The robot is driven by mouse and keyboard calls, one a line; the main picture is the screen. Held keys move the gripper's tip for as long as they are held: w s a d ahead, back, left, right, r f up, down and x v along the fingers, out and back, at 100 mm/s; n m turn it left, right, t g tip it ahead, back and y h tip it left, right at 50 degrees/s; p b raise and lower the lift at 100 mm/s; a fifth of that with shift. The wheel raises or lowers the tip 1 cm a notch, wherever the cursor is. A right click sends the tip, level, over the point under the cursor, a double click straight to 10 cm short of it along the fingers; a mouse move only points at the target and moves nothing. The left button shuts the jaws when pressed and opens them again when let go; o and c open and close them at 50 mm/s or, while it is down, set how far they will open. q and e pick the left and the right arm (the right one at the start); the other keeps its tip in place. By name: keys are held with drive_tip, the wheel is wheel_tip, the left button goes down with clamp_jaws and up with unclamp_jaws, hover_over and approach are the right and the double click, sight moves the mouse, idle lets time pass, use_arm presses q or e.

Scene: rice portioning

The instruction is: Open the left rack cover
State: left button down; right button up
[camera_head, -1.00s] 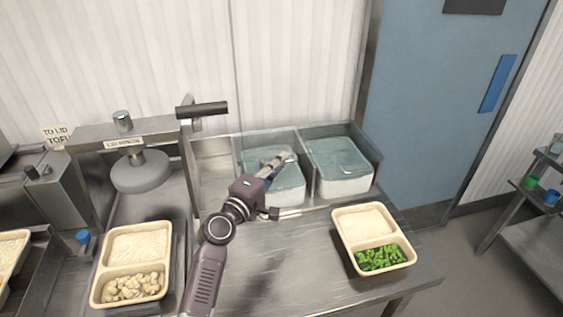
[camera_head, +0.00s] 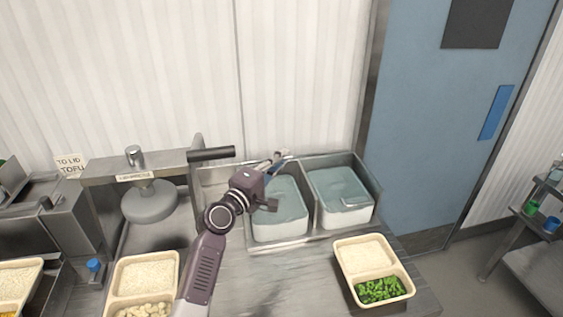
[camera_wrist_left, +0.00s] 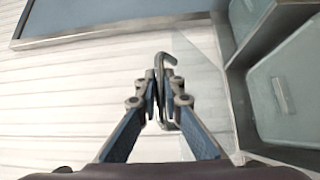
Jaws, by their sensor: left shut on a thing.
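The steel rack (camera_head: 282,243) has two compartments side by side. The right cover (camera_head: 342,183) lies flat and clear, with a thin handle near its front; it also shows in the wrist view (camera_wrist_left: 300,85). The left compartment shows pale blue-grey contents (camera_head: 280,207). My left gripper (camera_head: 278,157) is above the back of the left compartment. In the wrist view my left gripper (camera_wrist_left: 160,88) is shut on a bent metal handle (camera_wrist_left: 166,62) of the left cover. The cover looks like a clear raised sheet (camera_wrist_left: 200,75), hard to make out. My right gripper is out of view.
A tray with rice and greens (camera_head: 372,268) sits at the front right of the steel table. Another tray (camera_head: 146,276) stands at the left. A lidding press (camera_head: 150,200) with a black handle (camera_head: 211,154) stands left of the rack. A blue door (camera_head: 440,130) is behind right.

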use_arm(q)
drive_tip(key=shift+r, duration=0.1)
drive_tip(key=c, duration=2.1)
unclamp_jaws()
